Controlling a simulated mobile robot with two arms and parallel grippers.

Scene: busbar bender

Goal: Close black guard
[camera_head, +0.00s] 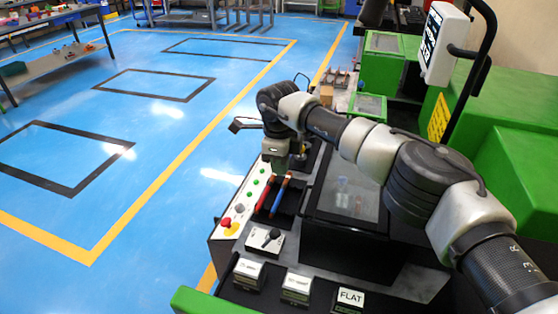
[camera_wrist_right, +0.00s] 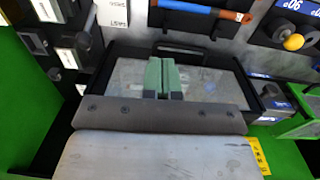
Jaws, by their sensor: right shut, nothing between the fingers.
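The black guard (camera_head: 312,208) is a black-framed panel with a clear window, in the middle of the machine in the head view. It also shows in the wrist view (camera_wrist_right: 112,52), with a handle slot (camera_wrist_right: 182,49) along its upper edge. My right gripper (camera_head: 277,172) is shut and empty, over the left side of the machine in the head view. In the wrist view its green fingers (camera_wrist_right: 163,66) appear in front of the guard's window, below the handle. I cannot tell whether they touch it. The lower part of the guard is hidden by my gripper. My left gripper is not in view.
A black tray holds a red tool (camera_head: 263,198) and a blue-and-orange tool (camera_head: 280,194). A control strip with a red button (camera_head: 226,222) runs along the left. Labelled black blocks, including FLAT (camera_head: 350,298), stand in front. The blue floor at left is open.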

